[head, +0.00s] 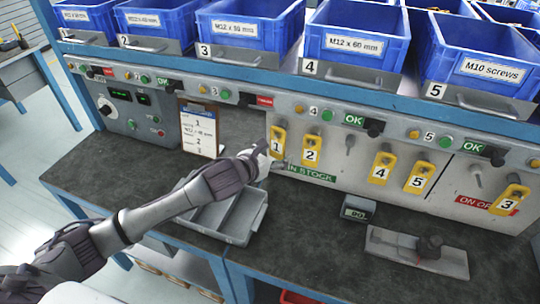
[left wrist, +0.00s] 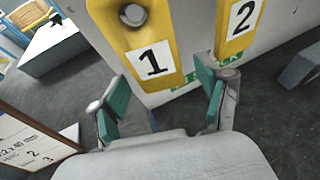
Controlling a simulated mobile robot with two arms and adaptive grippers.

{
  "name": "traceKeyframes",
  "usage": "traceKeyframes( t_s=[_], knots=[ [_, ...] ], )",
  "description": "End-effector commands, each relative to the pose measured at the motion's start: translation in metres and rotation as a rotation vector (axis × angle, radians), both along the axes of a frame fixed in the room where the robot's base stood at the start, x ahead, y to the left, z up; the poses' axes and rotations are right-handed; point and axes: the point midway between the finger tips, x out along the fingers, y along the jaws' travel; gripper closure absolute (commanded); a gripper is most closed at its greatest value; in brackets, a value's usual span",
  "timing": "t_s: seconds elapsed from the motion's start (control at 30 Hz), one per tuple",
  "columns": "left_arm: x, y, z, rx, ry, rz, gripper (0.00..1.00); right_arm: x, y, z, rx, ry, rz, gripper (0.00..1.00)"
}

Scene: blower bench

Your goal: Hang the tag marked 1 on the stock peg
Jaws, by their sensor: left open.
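The yellow tag marked 1 (head: 277,143) hangs upright at the left end of the grey peg panel, above the green IN STOCK label (head: 312,174). In the left wrist view the tag marked 1 (left wrist: 150,58) fills the upper middle, with a round peg end showing in its hole. My left gripper (head: 264,160) is right at this tag. Its fingers (left wrist: 160,78) are open, one on each side of the tag's lower end, with a gap to each side. The tag marked 2 (head: 311,150) hangs just to the right. My right gripper is not in view.
A bare peg (head: 350,142) is right of tag 2. Tags 4 (head: 380,168) and 5 (head: 420,177) follow, then another bare peg (head: 476,174) and tag 3 (head: 511,200) by the red label. A grey tray (head: 240,228) sits below my arm; a clipboard (head: 199,132) stands left.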

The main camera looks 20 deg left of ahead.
Motion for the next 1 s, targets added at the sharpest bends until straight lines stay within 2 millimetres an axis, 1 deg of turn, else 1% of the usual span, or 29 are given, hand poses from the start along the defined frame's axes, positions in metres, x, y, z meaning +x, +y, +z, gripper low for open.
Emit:
traceKeyframes(
  t_s=[0.17, 0.4, 0.5, 0.6, 0.73, 0.9, 0.97, 1.0],
  knots=[
    [-0.019, 0.007, 0.008, 0.004, -0.001, -0.001, 0.24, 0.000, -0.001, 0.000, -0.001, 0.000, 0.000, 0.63],
    [-0.066, 0.021, 0.026, 0.006, 0.000, -0.001, 0.24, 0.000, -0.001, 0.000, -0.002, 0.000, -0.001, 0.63],
    [-0.083, 0.025, 0.034, 0.004, 0.001, -0.002, 0.24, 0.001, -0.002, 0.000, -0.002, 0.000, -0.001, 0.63],
    [-0.094, 0.030, 0.039, 0.004, 0.000, 0.001, 0.24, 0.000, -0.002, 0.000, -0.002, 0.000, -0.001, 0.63],
    [-0.103, 0.032, 0.043, 0.002, 0.000, 0.000, 0.24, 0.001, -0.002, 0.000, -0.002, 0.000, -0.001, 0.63],
    [-0.106, 0.032, 0.043, -0.008, 0.005, 0.004, 0.24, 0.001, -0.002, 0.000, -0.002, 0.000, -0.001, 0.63],
    [-0.108, 0.029, 0.041, -0.046, 0.022, 0.021, 0.24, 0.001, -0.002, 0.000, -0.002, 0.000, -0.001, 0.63],
    [-0.110, 0.027, 0.037, -0.095, 0.044, 0.047, 0.24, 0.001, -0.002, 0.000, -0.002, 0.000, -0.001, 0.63]
  ],
)
